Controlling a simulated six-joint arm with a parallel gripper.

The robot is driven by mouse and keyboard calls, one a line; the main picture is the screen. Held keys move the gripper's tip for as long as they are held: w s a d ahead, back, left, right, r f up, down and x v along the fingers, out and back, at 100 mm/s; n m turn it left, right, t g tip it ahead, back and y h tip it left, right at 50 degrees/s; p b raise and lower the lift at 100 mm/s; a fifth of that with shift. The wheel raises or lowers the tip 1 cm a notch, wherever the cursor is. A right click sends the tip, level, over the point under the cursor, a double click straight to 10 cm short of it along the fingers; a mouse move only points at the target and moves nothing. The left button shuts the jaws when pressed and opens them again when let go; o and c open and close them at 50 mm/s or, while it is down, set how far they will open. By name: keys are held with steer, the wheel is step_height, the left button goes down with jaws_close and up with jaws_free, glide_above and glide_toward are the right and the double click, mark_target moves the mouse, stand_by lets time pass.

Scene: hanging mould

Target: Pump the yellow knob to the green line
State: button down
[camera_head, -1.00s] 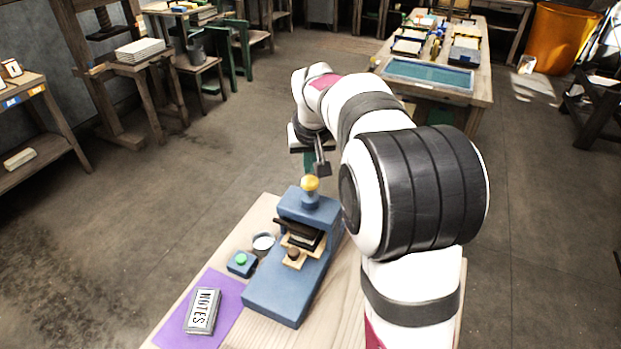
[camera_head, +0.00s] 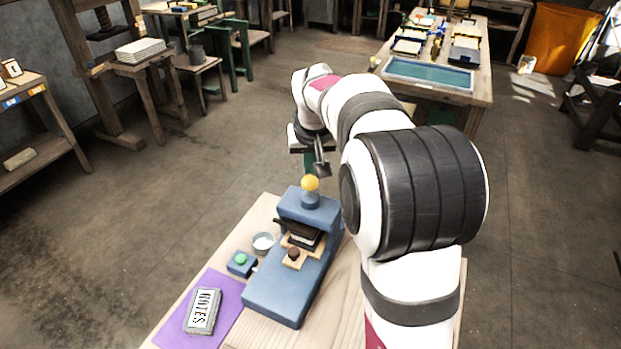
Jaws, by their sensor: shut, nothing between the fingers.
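The yellow knob (camera_head: 310,183) sits on top of a blue press (camera_head: 277,293) on a light wooden table. A short stem shows below the knob. I cannot make out a green line on it. My gripper (camera_head: 322,170) is shut and empty. Its fingertips point down just above and to the right of the knob in the picture. I cannot tell whether they touch it.
A blue box with a green button (camera_head: 241,260), a small round dish (camera_head: 263,242) and a NOTES block (camera_head: 203,310) on a purple mat (camera_head: 231,317) stand left of the press. My arm fills the space to its right.

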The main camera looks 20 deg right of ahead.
mark_target(310, 180)
steer(key=shift+f, duration=1.75)
steer(key=shift+r, duration=1.3)
steer(key=shift+f, duration=0.1)
